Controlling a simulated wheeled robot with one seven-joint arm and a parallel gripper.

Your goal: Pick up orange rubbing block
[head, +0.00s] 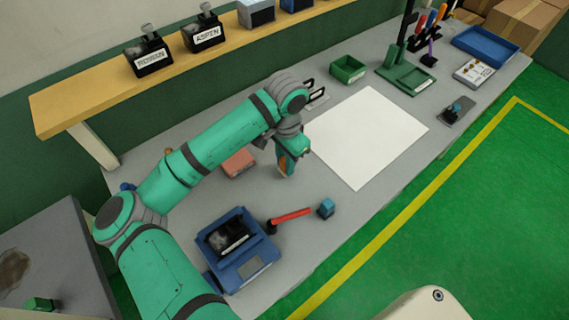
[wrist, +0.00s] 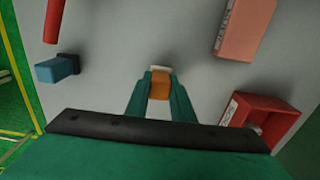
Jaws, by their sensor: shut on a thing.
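The orange rubbing block (wrist: 160,88) is between the two fingers of my gripper (wrist: 161,84) in the wrist view, with a pale edge at its far side. The fingers are shut on it from both sides. In the head view my gripper (head: 288,170) is over the grey bench, left of the white sheet, with a bit of the orange block (head: 282,161) showing at the fingers. I cannot tell whether the block is touching the bench or lifted.
A salmon-coloured block (head: 239,162) lies left of my gripper. A red-handled tool (head: 291,215), a small blue block (head: 326,208) and a blue box (head: 240,250) are nearer. A green bin (head: 347,69) stands behind. The white sheet (head: 367,137) is bare.

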